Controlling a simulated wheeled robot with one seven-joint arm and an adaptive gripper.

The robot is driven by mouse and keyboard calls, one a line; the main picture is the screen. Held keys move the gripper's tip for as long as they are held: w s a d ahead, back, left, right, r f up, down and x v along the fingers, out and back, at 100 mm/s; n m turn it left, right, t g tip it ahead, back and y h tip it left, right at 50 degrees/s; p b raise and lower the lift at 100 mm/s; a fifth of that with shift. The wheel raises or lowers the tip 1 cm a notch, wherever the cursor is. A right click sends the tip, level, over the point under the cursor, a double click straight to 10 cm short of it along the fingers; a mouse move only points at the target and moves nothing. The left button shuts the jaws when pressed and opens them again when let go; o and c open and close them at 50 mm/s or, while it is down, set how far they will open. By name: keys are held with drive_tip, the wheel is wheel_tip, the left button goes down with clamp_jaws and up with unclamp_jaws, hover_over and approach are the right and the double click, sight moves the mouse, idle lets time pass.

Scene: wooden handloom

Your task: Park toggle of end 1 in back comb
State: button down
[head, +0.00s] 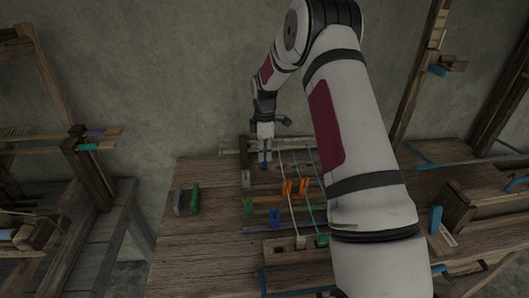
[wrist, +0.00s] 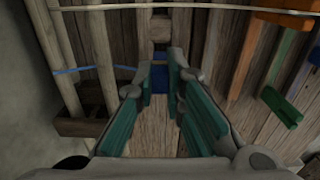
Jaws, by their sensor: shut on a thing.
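My gripper (head: 265,161) points down at the back of the loom bench. It is shut on a small blue toggle (wrist: 160,78), which shows between the fingertips in the wrist view. A blue cord (wrist: 95,68) runs left from the fingers across pale wooden bars (wrist: 100,55). These bars seem to belong to the back comb (head: 232,151), beside my gripper; its slots are not clear. The toggle's lower part is hidden, so I cannot tell whether it touches the wood.
Cords run forward to a cream toggle (head: 300,242) and a teal toggle (head: 321,240). A pale cord (wrist: 220,7) crosses the wrist view. My arm hides the bench's right part.

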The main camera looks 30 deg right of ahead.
sight(265, 165)
drive_tip(key=shift+f+b, duration=0.55)
drive_tip(key=shift+f, duration=1.2)
drive_tip(key=c, duration=1.6)
unclamp_jaws()
drive_tip(key=shift+r, duration=0.15)
wheel_tip(265, 165, up, 12)
drive_tip(key=shift+f, duration=0.1)
